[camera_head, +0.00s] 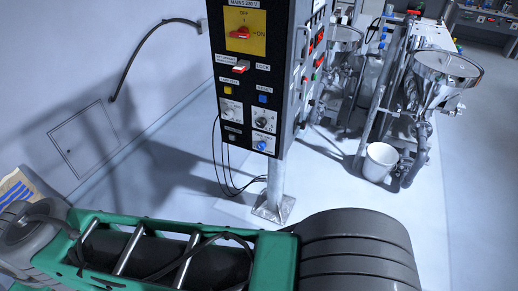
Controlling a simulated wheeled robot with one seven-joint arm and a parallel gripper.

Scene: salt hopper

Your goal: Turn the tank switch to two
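A black control panel (247,78) on a grey post stands in the upper middle. Low on it are two small white-plated dials, a left dial (230,111) and a right dial (263,121) with a dark knob. Their lettering is too small to read, so I cannot tell which one is the tank switch or where it points. My gripper is not in view. My arm, with green and grey links, crosses the bottom of the picture in front of the panel's post and apart from the panel.
The panel also has a red mains switch (239,33) on a yellow plate, a red-and-white lock switch (240,67), and blue and yellow buttons. Steel hoppers (445,68) and a white bucket (379,162) stand at the right. A bag (17,187) lies at far left. Floor around the post is clear.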

